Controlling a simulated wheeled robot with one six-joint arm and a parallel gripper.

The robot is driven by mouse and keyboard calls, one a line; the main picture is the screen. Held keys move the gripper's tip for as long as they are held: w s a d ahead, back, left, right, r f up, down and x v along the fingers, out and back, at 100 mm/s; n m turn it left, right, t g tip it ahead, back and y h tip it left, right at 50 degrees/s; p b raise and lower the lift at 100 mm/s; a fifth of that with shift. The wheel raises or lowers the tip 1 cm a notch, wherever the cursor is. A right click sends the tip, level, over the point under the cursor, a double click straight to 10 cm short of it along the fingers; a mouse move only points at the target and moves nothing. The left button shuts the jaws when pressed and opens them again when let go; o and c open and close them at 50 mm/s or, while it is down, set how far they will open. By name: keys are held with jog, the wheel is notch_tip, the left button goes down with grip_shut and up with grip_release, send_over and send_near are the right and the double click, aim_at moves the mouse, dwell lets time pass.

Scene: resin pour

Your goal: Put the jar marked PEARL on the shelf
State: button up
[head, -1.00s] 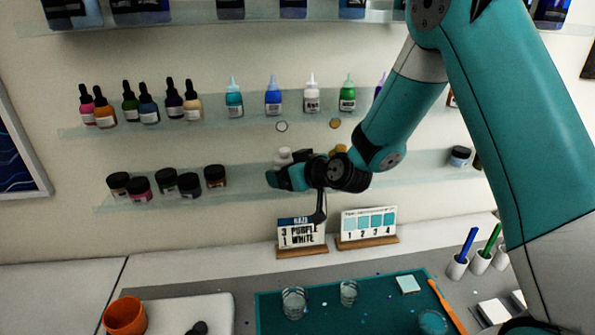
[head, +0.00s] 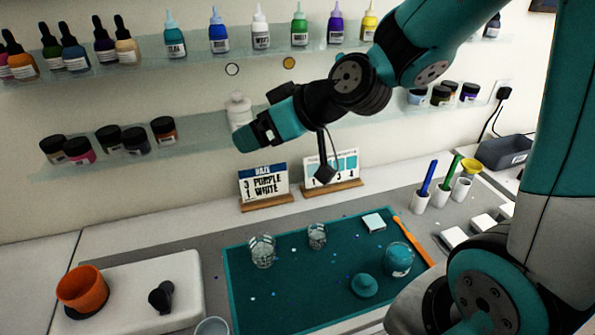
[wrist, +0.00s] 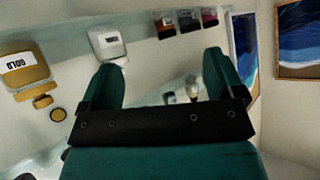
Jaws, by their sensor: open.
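I cannot read the word PEARL on any jar. A white container (head: 239,110) stands on the lower wall shelf (head: 205,133), partly behind my gripper (head: 250,139) in the head view. In the wrist view the white container (wrist: 108,43) has a small label, too blurred to read, and lies just beyond the left fingertip. My gripper (wrist: 163,68) is open there, with nothing between its fingers. A gold container (wrist: 25,65) with a GOLD label stands beside the white one in the wrist view; my arm hides it in the head view.
Dark-lidded jars (head: 110,140) stand left on the lower shelf, more (head: 440,95) at right. Dropper and squeeze bottles (head: 219,35) line the shelf above. Two sign cards (head: 264,184) stand below my gripper. Cups and a teal jar (head: 399,261) occupy the green mat (head: 300,300).

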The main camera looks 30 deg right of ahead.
jog(key=s+a+n+g+h, duration=0.1)
jog(key=s+g, duration=0.8)
jog(key=s, duration=1.1)
jog(key=a+h, duration=0.1)
jog(key=a, duration=0.1)
jog(key=shift+a+r+h, duration=0.3)
jog(key=shift+r+h, duration=0.05)
jog(key=shift+h, duration=0.05)
